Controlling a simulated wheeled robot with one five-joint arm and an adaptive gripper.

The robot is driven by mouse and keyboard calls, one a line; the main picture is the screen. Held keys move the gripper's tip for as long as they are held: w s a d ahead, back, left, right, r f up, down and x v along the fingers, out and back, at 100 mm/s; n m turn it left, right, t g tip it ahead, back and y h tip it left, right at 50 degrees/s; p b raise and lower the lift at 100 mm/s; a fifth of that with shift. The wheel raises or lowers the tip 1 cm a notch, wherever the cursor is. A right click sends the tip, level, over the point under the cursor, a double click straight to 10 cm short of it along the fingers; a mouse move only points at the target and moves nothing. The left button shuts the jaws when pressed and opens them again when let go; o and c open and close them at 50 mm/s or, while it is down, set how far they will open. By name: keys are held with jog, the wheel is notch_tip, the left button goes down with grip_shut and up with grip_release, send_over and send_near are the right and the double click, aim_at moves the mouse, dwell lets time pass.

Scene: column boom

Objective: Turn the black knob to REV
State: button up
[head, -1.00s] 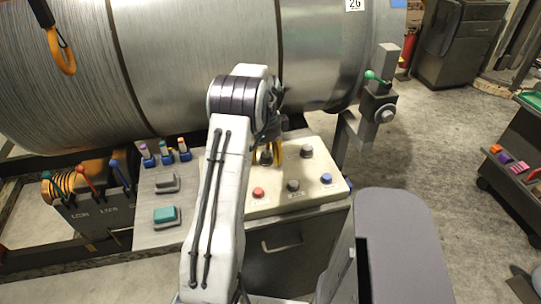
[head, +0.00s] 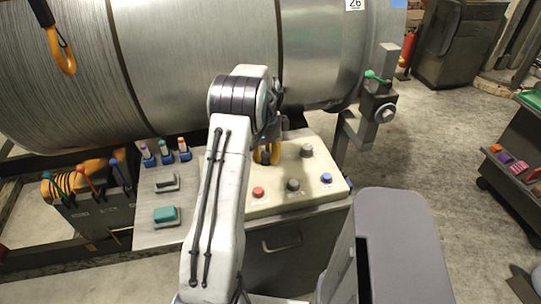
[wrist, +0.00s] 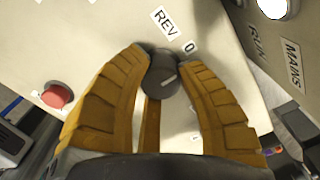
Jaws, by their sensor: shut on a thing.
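The black knob (wrist: 161,74) sits on the cream control panel (wrist: 105,22). A short white line on its face slants up to the right. The label REV (wrist: 165,22) is above the knob in the wrist view, and a label 0 (wrist: 190,47) is to its upper right. My gripper (wrist: 163,62) is shut on the knob, one yellow finger on each side with the tips against it. In the head view my gripper (head: 268,153) is at the panel's back left, and my arm partly hides it and the knob.
The panel carries a red button (head: 258,193), a dark knob (head: 293,185), a blue button (head: 326,178) and a grey button (head: 307,150). A teal switch (head: 165,214) is to the left.

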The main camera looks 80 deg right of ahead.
jog(key=shift+f, duration=0.1)
jog(key=shift+c, duration=1)
jog(key=shift+n, duration=0.4)
jog(key=n, duration=0.3)
jog(key=shift+a+f+n, duration=0.1)
jog(key=shift+n, duration=0.2)
jog(key=shift+n+b, duration=0.4)
jog(key=shift+n, duration=1.8)
jog(key=o, duration=1.2)
